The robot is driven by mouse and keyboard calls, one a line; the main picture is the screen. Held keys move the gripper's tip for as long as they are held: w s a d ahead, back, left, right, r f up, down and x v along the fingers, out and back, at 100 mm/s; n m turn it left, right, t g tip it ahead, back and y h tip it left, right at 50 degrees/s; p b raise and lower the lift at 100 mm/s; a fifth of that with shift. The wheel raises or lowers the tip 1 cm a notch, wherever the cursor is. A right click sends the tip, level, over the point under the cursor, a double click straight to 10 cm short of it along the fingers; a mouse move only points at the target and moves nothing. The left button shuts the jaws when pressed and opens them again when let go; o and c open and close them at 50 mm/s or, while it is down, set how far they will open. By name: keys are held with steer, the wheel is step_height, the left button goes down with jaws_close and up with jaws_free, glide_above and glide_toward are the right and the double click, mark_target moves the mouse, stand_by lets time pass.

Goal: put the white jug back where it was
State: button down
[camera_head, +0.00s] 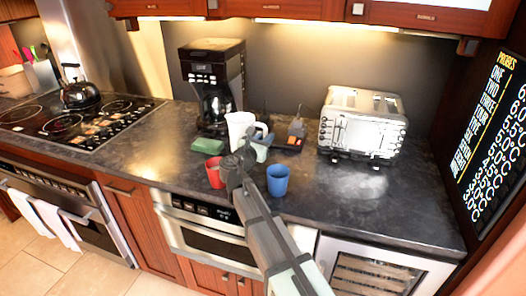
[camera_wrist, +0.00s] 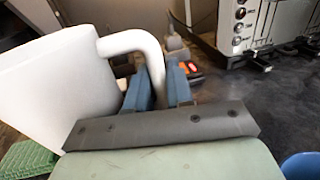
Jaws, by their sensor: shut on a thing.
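The white jug (camera_head: 238,127) is over the middle of the dark counter, just right of the coffee maker. It looks upright in the head view; whether its base touches the counter is hidden. In the wrist view the jug (camera_wrist: 60,90) fills the left side, with its handle (camera_wrist: 135,40) reaching right. My gripper (camera_wrist: 160,85) is shut on this handle, with a blue finger on each side of it. In the head view my gripper (camera_head: 262,140) is small and partly hidden by my own arm.
A red cup (camera_head: 214,173) and a blue cup (camera_head: 278,181) stand near the front, on either side of my arm. A green sponge (camera_head: 207,145) lies left of the jug. The coffee maker (camera_head: 211,80) is behind left, the toaster (camera_head: 363,122) right. The counter's front right is clear.

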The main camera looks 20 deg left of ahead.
steer(key=shift+f, duration=2.35)
steer(key=shift+f, duration=0.15)
steer(key=c, duration=1)
jaws_free()
steer(key=shift+s, duration=0.25)
steer(key=s, duration=0.3)
steer(key=s+a, duration=0.1)
steer(key=s, duration=0.3)
steer(key=s+a, duration=0.1)
steer(key=s, duration=0.3)
steer(key=shift+s+a, duration=0.15)
